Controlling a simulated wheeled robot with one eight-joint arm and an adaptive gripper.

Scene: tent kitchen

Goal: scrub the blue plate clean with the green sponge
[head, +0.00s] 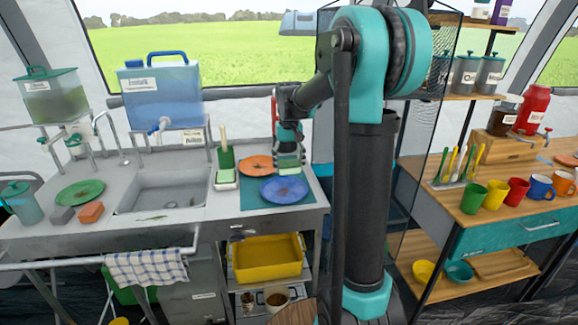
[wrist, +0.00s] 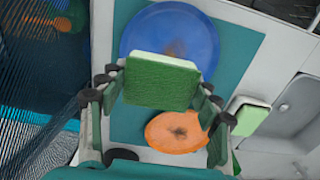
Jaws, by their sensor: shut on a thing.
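The blue plate (head: 284,190) lies on a teal mat (head: 250,199) at the right end of the counter. It also shows in the wrist view (wrist: 203,48), with a brown smudge near its middle. My gripper (head: 289,156) is shut on a green sponge with a pale layer (head: 289,168). In the wrist view the sponge (wrist: 160,88) sits between both fingers of my gripper (wrist: 158,84) and overlaps the near part of the plate. The sponge appears above the plate's back edge in the head view; I cannot tell if they touch.
A stained orange plate (head: 256,164) lies beside the blue one. A second green sponge (wrist: 248,120) rests in a white holder left of the mat in the head view, near a green brush cup (head: 226,158). The sink (head: 160,190) is farther left. A mesh hanger (head: 425,130) stands right.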

